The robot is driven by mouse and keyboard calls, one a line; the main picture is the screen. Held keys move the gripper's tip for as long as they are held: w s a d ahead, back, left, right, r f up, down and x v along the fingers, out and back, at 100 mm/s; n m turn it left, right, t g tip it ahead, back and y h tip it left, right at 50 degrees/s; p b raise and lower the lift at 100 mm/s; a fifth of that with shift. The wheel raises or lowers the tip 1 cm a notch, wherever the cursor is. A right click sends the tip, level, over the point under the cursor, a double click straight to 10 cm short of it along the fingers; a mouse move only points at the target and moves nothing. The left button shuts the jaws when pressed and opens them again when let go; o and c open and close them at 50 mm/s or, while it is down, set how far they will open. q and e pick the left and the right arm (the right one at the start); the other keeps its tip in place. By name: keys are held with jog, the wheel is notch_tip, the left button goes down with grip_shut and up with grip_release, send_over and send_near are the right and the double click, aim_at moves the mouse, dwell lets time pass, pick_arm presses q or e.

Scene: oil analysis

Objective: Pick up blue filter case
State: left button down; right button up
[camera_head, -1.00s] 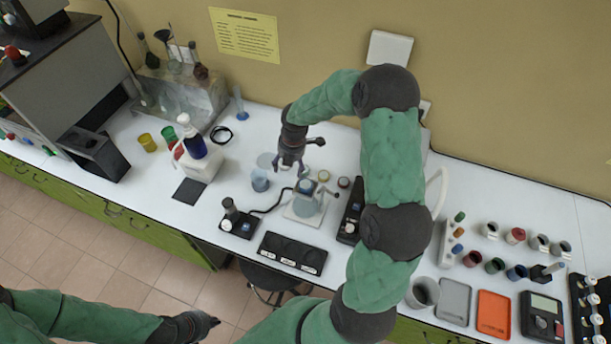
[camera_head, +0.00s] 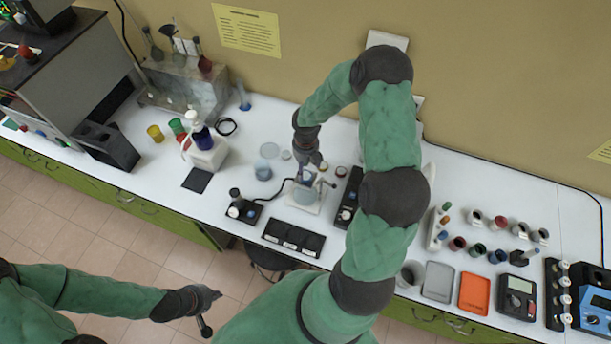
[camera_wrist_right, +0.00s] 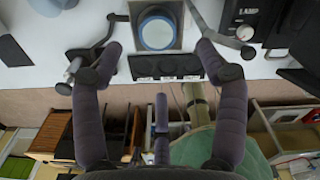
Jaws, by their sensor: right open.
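My left gripper (camera_head: 208,311) is open and empty, low in front of the bench.
A black tray with round wells (camera_head: 294,238) lies in front of the base. Cups and an orange tray (camera_head: 474,293) are farther right.

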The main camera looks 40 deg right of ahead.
aim_at(305, 175)
jog(key=shift+w+d+f+p, duration=0.15)
jog(key=shift+f+p, duration=0.15)
jog(key=shift+f, duration=1.45)
jog(key=shift+w+d+f+p, duration=0.1)
jog(key=shift+f+p, duration=0.15)
jog(key=shift+f, duration=1.45)
jog(key=shift+a, duration=0.1)
jog(key=c, duration=1)
